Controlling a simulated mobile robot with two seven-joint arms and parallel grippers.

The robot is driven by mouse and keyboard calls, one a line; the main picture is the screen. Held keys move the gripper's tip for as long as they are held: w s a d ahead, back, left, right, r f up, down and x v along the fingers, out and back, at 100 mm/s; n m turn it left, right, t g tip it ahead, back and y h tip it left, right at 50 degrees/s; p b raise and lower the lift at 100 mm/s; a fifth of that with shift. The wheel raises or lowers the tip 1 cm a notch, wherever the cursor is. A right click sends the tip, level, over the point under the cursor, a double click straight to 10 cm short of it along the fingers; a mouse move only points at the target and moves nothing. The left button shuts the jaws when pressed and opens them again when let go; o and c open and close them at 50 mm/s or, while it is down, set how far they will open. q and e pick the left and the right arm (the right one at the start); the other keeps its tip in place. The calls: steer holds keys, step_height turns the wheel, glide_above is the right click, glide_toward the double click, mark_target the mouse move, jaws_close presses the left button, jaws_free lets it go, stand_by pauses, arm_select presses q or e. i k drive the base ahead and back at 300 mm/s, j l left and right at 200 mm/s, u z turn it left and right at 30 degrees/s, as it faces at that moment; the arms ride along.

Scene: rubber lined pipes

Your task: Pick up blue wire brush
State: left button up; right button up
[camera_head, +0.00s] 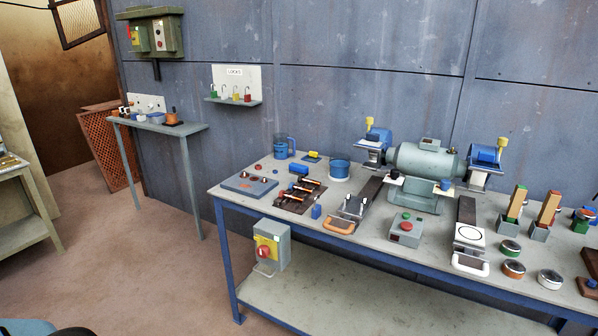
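Several small blue items lie on the workbench (390,262), and I cannot tell for certain which one is the blue wire brush. One is a blue block (299,169) behind a brown tray (292,205) of dark and orange-handled tools. Another is a small upright blue piece (316,211) at the tray's right side. A flat blue item with a yellow block (313,156) lies farther back. Bristles are too small to make out.
A bench grinder (422,166) with blue guards stands at the back. A grey panel (249,185), a blue tin (339,170) and a blue mug (281,148) are near the left end. A red-button box (404,230) is in front. Floor to the left is clear.

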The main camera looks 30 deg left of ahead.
mark_target(297, 169)
steer(key=i+j, duration=0.3)
steer(key=j, duration=0.2)
steer(key=i+j+u, duration=0.15)
steer(key=i+j, duration=0.15)
steer(key=j, duration=0.15)
